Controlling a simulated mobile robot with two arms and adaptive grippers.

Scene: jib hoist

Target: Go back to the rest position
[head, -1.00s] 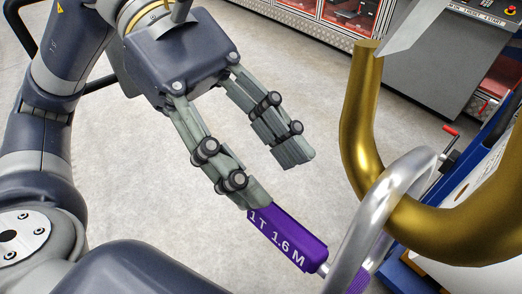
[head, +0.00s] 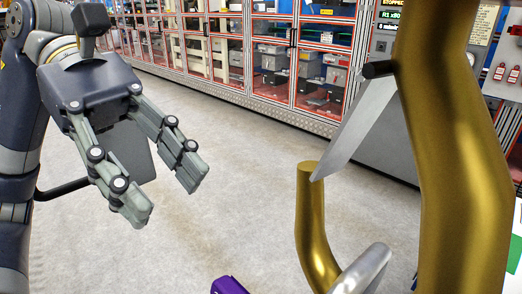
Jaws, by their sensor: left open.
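My left gripper (head: 172,196) is at the left of the head view, open and empty, with its two fingers apart over the grey floor. A large gold hook (head: 455,150) fills the right side, close to the camera, with its tip lower and to the left. A flat silver latch (head: 358,122) slants down from the hook's shank to its tip. A silver ring (head: 366,270) sits at the bottom edge, partly cut off. A purple tag (head: 227,286) shows a corner at the bottom. The left gripper is clear of the hook, ring and tag. My right gripper is not in view.
Shelving with red-framed clear doors (head: 290,62) and stored boxes runs along the back. A grey cabinet (head: 385,135) stands behind the hook at the right. The concrete floor (head: 235,175) between gripper and hook is clear.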

